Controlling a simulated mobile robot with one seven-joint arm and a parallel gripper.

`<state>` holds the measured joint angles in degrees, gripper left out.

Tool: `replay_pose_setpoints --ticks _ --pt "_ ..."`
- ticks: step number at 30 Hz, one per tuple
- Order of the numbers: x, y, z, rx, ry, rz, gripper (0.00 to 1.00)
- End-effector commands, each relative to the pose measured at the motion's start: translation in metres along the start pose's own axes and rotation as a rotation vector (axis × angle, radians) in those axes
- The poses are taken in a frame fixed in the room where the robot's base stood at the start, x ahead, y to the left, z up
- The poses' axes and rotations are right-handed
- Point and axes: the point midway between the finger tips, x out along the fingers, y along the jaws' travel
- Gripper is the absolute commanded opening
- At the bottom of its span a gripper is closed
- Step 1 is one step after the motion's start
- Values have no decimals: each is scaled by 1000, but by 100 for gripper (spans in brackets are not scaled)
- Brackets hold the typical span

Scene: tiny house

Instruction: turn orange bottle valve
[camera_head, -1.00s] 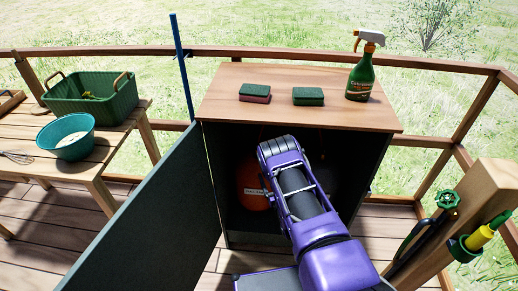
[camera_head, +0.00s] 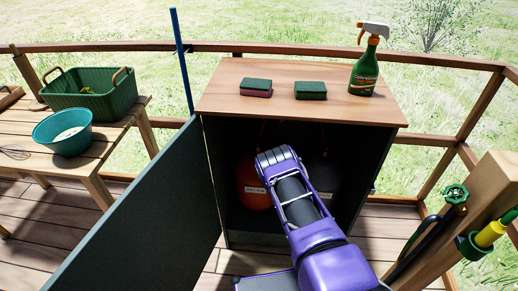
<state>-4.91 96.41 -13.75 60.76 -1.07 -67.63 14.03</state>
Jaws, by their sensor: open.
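The orange bottle (camera_head: 250,185) stands inside the open cabinet, on the left, with a pale label on its front. Its top is in shadow, and my purple arm covers its right side, so I cannot make out the valve. A thin reddish hose rises above it. My arm reaches from the lower right into the cabinet opening, and its far end is in front of the orange bottle's right side. My gripper is hidden beyond the arm. A dark bottle (camera_head: 324,178) stands to the right, partly behind the arm.
The cabinet door (camera_head: 150,220) is swung open to the left. The cabinet top (camera_head: 235,100) holds two sponges (camera_head: 310,89) and a spray bottle (camera_head: 365,72). A side table with a green basket (camera_head: 92,98) and bowl (camera_head: 65,132) is at left. A wooden post (camera_head: 480,205) with a tap is at right.

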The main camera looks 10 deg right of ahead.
Motion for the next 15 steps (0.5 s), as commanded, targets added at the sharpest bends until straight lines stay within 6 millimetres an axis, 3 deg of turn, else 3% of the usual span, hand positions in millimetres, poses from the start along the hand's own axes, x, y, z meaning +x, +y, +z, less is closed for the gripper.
replay_pose_setpoints --ticks 6,15 --pt "13 0 0 1 0 0 78" --pt "14 0 0 1 -1 0 77"
